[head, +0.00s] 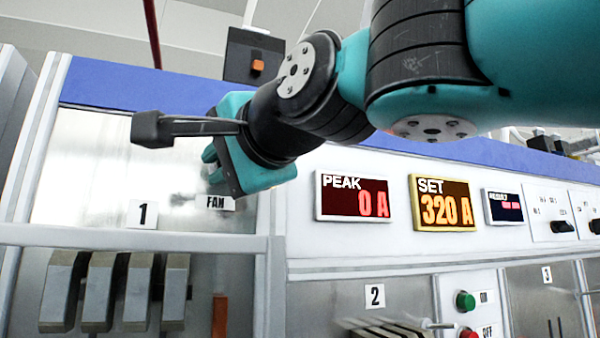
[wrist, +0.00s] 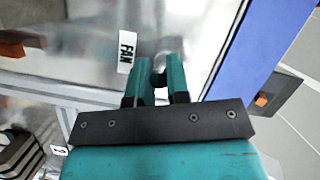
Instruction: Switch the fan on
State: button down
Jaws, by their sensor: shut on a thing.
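The FAN label (head: 215,203) is on the metal panel at the left in the head view, just below my gripper (head: 211,152). The label also shows in the wrist view (wrist: 127,51), left of my fingers. My gripper (wrist: 157,82) is against the panel beside the label, its fingers close together. A small grey piece, the fan switch (wrist: 159,66), shows between the fingertips. My fingers are shut on it. Most of the switch is hidden by the fingers, so its position cannot be told.
The PEAK display (head: 354,197) reads 0 A and the SET display (head: 441,203) reads 320 A. A green button (head: 465,301) sits above a red one (head: 469,334). Grey breaker blocks (head: 115,290) stand below the 1 label. A dark box with an orange switch (head: 257,67) is above.

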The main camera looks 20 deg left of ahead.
notch_tip(320, 180, up, 3)
jog(key=g+h+p, duration=0.1)
jog(key=p, duration=0.3)
jog(key=m+g+h+p, duration=0.1)
jog(key=h+p, duration=0.1)
jog(key=p, duration=0.2)
jog(key=shift+w+f+p, duration=0.1)
jog(key=shift+f+p, duration=0.1)
jog(key=shift+p, duration=0.1)
jog(key=g+h+p, duration=0.1)
jog(key=p, duration=0.2)
jog(key=shift+m+g+p, duration=0.3)
jog(key=shift+a+h+p, duration=0.1)
jog(key=shift+h+p, duration=0.3)
jog(key=shift+p, duration=0.2)
jog(key=shift+f, duration=0.1)
jog(key=c, duration=1.1)
grip_release()
jog(key=shift+g, duration=0.3)
jog(key=b+v, duration=0.3)
jog(key=v, duration=1.4)
jog(key=shift+r, duration=0.3)
